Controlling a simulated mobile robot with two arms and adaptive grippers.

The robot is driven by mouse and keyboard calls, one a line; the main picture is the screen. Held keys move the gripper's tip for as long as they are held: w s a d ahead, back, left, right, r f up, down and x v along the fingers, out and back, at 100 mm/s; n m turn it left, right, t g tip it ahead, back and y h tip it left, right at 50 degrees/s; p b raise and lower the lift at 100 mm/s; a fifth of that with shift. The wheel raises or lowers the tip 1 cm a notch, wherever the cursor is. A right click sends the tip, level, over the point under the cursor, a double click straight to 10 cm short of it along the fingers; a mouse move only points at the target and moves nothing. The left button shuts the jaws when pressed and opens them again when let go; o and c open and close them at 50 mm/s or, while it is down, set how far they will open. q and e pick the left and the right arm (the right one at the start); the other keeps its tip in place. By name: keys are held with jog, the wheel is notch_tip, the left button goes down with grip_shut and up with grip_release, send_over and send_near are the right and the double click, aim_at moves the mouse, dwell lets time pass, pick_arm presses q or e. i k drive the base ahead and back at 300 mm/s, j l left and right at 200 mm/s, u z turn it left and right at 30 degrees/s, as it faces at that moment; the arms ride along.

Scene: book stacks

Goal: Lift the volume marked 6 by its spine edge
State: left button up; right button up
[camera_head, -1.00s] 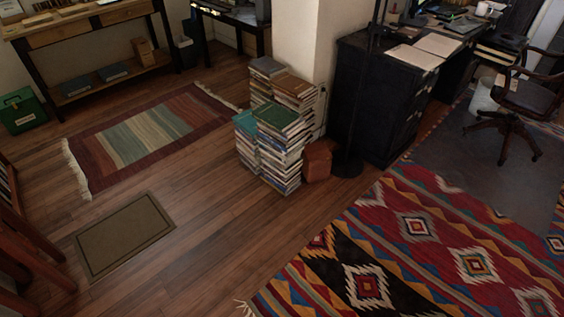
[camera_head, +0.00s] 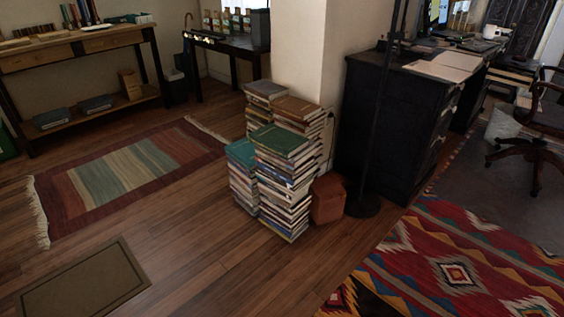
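Several tall stacks of books stand on the wooden floor at the corner of a white wall. The front stack (camera_head: 284,190) is topped by a green book (camera_head: 279,141). A shorter stack (camera_head: 243,180) with a teal top stands to its left. Behind are a stack with a brown top book (camera_head: 297,107) and one with a grey top book (camera_head: 266,89). No number 6 can be read on any spine from here. Neither of my grippers shows in this view.
A brown box-like stool (camera_head: 327,198) and a black lamp base (camera_head: 362,206) stand right of the stacks. A black desk (camera_head: 392,128) is behind them. A striped rug (camera_head: 131,171), doormat (camera_head: 84,284) and patterned rug (camera_head: 456,268) lie around. Bare floor (camera_head: 215,262) is open in front.

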aim_at(286, 143)
jog(key=i+l+u, duration=0.1)
jog(key=i, duration=0.5)
jog(key=i+l+u, duration=0.1)
jog(key=i, duration=0.45)
jog(key=i+l+u, duration=0.1)
jog(key=i, duration=0.5)
jog(key=l, duration=0.1)
